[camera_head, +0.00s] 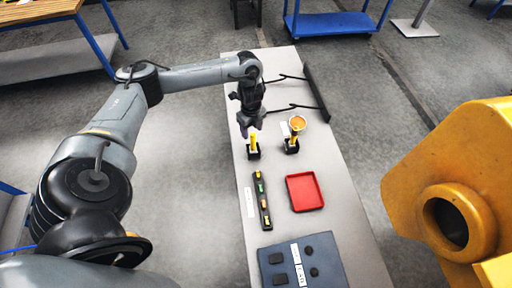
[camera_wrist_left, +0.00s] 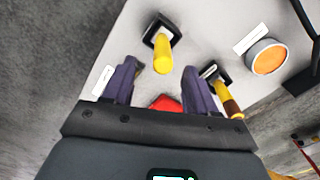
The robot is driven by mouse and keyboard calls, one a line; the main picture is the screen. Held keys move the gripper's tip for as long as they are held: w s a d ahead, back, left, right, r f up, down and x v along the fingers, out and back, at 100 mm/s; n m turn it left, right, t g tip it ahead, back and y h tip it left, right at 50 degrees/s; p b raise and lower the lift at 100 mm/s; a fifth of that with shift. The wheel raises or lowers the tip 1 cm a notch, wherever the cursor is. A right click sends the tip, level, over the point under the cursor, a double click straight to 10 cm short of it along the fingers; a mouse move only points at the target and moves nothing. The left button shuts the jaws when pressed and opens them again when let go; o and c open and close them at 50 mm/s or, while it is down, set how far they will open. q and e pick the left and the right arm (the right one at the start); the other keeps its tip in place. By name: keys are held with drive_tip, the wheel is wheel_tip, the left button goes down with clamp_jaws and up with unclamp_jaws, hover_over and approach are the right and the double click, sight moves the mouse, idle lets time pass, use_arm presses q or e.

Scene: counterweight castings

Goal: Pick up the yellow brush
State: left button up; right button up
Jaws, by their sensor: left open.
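A yellow handle (camera_head: 254,141) stands upright in a small black holder near the table's left edge, and it also shows in the left wrist view (camera_wrist_left: 163,58). A second tool (camera_wrist_left: 225,96) with a yellow and brown handle stands in another black holder to its right. I cannot tell from the handles which one is the brush; bristles are not visible. My left gripper (camera_head: 251,130) is open and empty just above the left handle. In the left wrist view its fingers (camera_wrist_left: 155,85) are spread, with the left handle beyond the tips. My right gripper is not in view.
An orange disc (camera_head: 297,122) with a pale rim is by the second holder. A red tray (camera_head: 305,192), a dark strip with small coloured pieces (camera_head: 262,201) and a blue-grey panel (camera_head: 300,264) lie nearer. A big yellow casting (camera_head: 460,190) is at right.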

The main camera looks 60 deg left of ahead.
sight(253, 134)
use_arm(q)
drive_tip(key=shift+w+f+p, duration=0.2)
drive_tip(key=shift+f+p, duration=0.2)
drive_tip(key=shift+f, duration=2.9)
clamp_jaws()
drive_tip(key=shift+r, duration=0.15)
